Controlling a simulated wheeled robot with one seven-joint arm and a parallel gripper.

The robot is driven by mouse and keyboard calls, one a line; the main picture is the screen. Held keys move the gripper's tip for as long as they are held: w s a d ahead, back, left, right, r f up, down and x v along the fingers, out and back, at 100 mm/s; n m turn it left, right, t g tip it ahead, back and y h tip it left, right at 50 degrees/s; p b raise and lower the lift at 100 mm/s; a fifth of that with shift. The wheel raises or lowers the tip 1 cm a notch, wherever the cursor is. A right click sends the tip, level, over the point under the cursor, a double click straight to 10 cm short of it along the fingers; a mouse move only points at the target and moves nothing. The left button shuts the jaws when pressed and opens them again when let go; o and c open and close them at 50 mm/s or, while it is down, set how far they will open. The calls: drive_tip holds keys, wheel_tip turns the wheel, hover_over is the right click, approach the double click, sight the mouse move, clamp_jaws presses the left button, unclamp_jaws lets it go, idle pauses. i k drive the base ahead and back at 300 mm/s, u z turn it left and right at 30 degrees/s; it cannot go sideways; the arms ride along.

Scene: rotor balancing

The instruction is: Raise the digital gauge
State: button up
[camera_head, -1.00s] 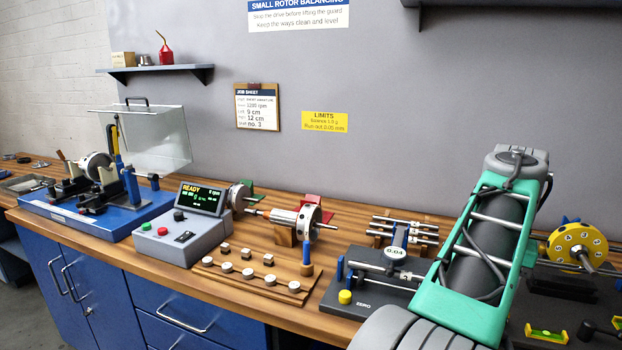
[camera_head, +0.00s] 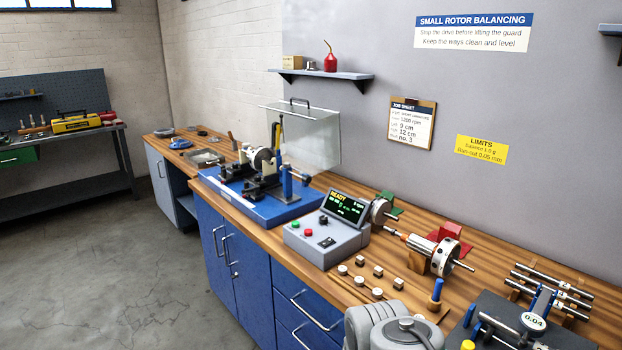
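The digital gauge (camera_head: 534,321) is a round white-faced dial reading about 0.04, at the lower right. It sits on a blue holder above a dark base plate (camera_head: 497,310) that runs off the bottom edge. A steel bar passes beside it, and part of a yellow knob (camera_head: 467,345) shows at the bottom edge. My gripper is out of the picture. Only a grey rounded part of my arm shows at the bottom, left of the gauge.
A grey control box (camera_head: 325,238) reads READY. Small weights stand on a wooden board (camera_head: 345,287) in front. A rotor (camera_head: 433,254) rests by a red stand. A blue balancing machine (camera_head: 262,207) with a raised clear guard (camera_head: 315,135) stands farther left. Open floor (camera_head: 120,260) lies at left.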

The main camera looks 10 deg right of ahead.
sight(531, 324)
drive_tip(key=z, duration=0.15)
drive_tip(key=k, duration=0.25)
drive_tip(key=z, duration=1.35)
